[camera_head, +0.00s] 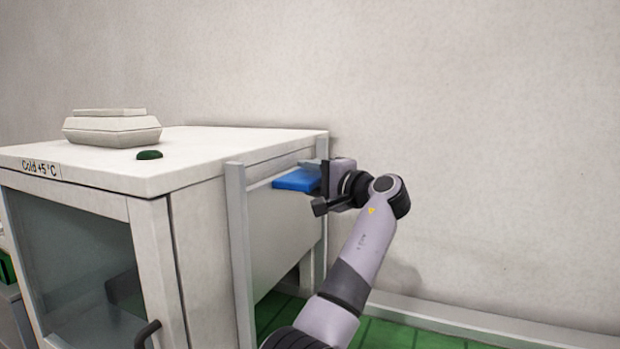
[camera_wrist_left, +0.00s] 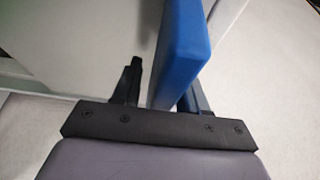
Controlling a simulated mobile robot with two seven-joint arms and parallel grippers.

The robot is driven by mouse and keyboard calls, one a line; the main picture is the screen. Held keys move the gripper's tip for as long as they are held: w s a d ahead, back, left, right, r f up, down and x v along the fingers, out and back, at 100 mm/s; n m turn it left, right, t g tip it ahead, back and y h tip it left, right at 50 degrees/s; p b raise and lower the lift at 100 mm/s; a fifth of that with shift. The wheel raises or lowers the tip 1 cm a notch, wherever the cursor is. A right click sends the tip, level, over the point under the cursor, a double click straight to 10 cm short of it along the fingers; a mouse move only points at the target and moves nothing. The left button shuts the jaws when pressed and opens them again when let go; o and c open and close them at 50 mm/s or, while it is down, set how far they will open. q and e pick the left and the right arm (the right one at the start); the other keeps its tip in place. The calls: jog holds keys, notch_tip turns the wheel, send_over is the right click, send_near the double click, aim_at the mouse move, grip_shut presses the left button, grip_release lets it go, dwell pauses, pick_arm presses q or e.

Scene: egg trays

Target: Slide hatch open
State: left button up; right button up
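The hatch (camera_head: 280,218) is a pale panel between upright grey rails on the right side of the white cold cabinet. A blue handle block (camera_head: 297,180) is at its upper part. My left gripper (camera_head: 318,177) is at the handle's right end. In the left wrist view, the blue handle (camera_wrist_left: 180,55) lies between the fingers of the left gripper (camera_wrist_left: 163,88). The right-hand finger is close against it or touching, and a gap shows to the left-hand finger, so the gripper is open around it. My right gripper is out of view.
The cabinet (camera_head: 200,150) carries a pale closed carton (camera_head: 112,127) and a dark green oval item (camera_head: 149,155) on top. Its glass front door has a dark handle (camera_head: 147,334). A plain wall stands close behind; green floor (camera_head: 400,335) shows below.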

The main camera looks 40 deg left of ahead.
pick_arm(q)
jog(key=shift+d, duration=0.1)
jog(key=d+b, duration=0.2)
jog(key=d, duration=0.5)
jog(key=shift+s, duration=0.3)
